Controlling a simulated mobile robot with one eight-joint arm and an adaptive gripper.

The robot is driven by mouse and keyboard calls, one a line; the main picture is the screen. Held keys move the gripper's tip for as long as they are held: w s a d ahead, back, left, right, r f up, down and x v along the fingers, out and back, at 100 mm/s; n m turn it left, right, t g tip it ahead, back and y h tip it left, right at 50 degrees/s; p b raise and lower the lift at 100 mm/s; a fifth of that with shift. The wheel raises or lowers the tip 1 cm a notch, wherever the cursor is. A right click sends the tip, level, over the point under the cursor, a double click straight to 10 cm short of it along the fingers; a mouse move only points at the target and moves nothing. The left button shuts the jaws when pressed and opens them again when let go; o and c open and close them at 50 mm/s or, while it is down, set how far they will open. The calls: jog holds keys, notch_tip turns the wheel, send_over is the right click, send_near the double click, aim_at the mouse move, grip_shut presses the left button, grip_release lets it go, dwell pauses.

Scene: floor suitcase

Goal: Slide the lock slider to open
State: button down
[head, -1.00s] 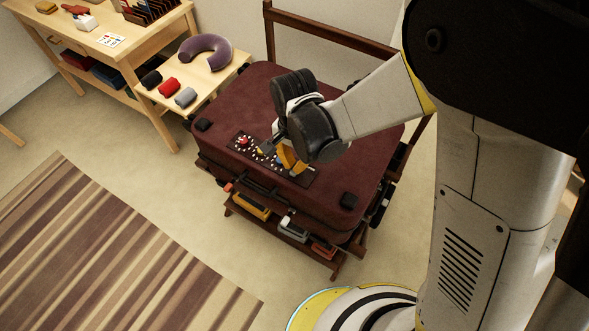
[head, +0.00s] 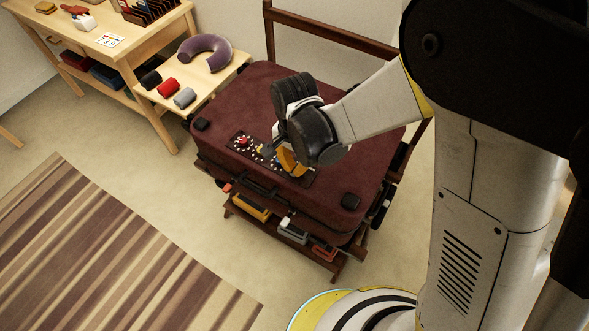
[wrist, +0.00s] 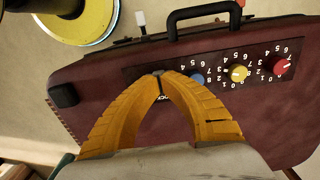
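The maroon suitcase (head: 236,106) lies flat on a dark wooden stand. A dark lock panel (wrist: 215,72) is set in its top near the handle edge, with blue (wrist: 197,77), yellow (wrist: 237,73) and red (wrist: 281,66) number dials in a row. My gripper (wrist: 159,74) has its orange fingers down at the end of the panel beyond the blue dial. The fingertips are brought together around a small dark piece, which appears to be the lock slider (wrist: 158,72). The fingers hide most of it and part of the panel lettering. In the head view my gripper (head: 291,168) is over the panel.
The suitcase's black handle (wrist: 203,13) stands along the panel edge. Black corner pads (head: 350,201) sit on the lid. A wooden table with a purple neck pillow (head: 206,50) and rolled cloths (head: 168,88) is at left. The striped rug (head: 110,250) and floor in front are clear.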

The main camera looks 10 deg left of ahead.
aim_at(306, 179)
jog(key=shift+s+d+f, duration=0.1)
jog(key=shift+d, duration=0.05)
jog(key=shift+s+d, duration=0.3)
jog(key=shift+d, duration=0.4)
jog(key=shift+s+d, duration=0.25)
jog(key=shift+d, duration=0.55)
jog(key=shift+r+p, duration=1.9)
jog(key=shift+r, duration=1.15)
